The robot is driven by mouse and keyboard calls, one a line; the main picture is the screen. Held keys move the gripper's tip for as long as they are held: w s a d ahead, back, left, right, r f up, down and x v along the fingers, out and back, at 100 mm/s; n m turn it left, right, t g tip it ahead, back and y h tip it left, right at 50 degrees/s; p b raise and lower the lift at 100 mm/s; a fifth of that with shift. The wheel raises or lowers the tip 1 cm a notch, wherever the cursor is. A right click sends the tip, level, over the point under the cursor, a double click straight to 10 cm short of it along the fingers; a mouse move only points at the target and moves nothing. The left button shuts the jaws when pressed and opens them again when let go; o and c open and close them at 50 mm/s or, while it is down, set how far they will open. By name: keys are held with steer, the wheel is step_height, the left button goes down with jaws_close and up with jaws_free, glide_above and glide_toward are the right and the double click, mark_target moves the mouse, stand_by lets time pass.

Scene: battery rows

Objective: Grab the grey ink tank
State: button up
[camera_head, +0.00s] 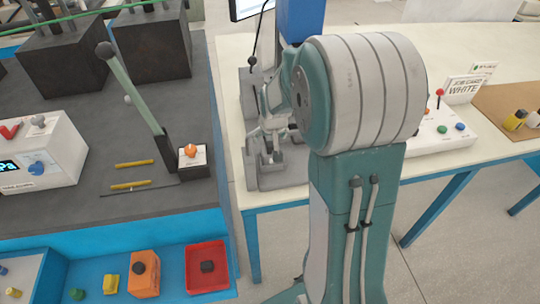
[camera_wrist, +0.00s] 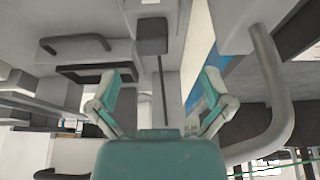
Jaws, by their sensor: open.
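My gripper (camera_head: 270,145) is at the left end of the cream table, above and beside grey block-shaped fixtures (camera_head: 272,178). In the wrist view my gripper (camera_wrist: 160,88) has its two teal and grey fingers spread wide, with nothing held between them. A dark grey block on a thin stem (camera_wrist: 152,36) stands beyond the gap between the fingers. I cannot tell whether this block is the grey ink tank; no tank is clearly recognisable. My arm hides part of the table in the head view.
A dark workbench on the left holds a lever (camera_head: 138,92), a white control box (camera_head: 40,155) and dark blocks. A red tray (camera_head: 190,284) is at its front. A white button box (camera_head: 440,132) and sign (camera_head: 463,88) stand right of my arm.

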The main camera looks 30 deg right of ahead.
mark_target(272, 147)
steer(key=shift+x, duration=0.95)
steer(key=f, duration=0.1)
steer(key=d+f, duration=0.1)
steer(key=f, duration=0.2)
steer(key=shift+w+d+f, duration=0.15)
steer(key=shift+w+f, duration=0.1)
steer(key=shift+w, duration=0.1)
steer(key=shift+w+f, duration=0.2)
steer(key=shift+f, duration=0.2)
steer(key=shift+a, duration=0.3)
steer(key=c, duration=0.9)
steer(key=shift+d, duration=0.15)
steer(key=shift+c, duration=0.7)
